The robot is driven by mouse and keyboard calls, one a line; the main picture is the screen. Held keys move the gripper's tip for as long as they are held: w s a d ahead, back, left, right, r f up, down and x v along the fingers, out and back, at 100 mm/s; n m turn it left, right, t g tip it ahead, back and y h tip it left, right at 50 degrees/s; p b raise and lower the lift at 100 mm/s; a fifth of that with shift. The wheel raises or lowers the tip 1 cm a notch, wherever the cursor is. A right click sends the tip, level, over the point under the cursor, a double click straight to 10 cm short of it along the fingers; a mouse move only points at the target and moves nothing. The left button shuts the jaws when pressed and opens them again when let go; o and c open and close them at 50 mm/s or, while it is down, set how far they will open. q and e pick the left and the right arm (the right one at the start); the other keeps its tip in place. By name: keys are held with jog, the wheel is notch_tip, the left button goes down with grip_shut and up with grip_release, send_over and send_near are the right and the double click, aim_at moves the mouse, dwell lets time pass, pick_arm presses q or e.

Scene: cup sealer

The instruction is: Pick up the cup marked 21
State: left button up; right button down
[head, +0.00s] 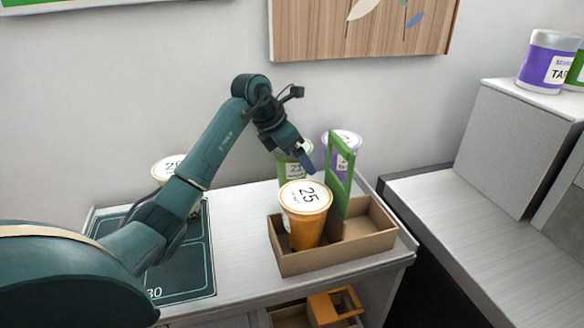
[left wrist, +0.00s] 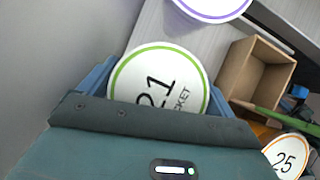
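The cup marked 21 (head: 293,171) is green with a white lid and stands on the counter behind the cardboard carrier. Its lid (left wrist: 158,85), with a green ring and the number 21, shows large in the left wrist view. My left gripper (head: 297,157) is over this cup, pointing down. In the left wrist view its blue fingers are spread, one on each side of the lid. I cannot tell whether they touch the cup. Part of the cup is hidden by the orange cup and my gripper. My right gripper is not in view.
The cardboard carrier (head: 289,264) has a green handle (head: 341,178) and holds an orange cup marked 25 (head: 306,228); its right compartment looks empty. A purple cup (head: 343,140) stands behind it. Another cup (head: 167,168) stands at left near a dark mat (head: 190,278).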

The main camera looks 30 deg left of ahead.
pick_arm(q)
jog(key=c, duration=0.9)
jog(key=shift+r, duration=0.1)
jog(key=shift+c, duration=0.2)
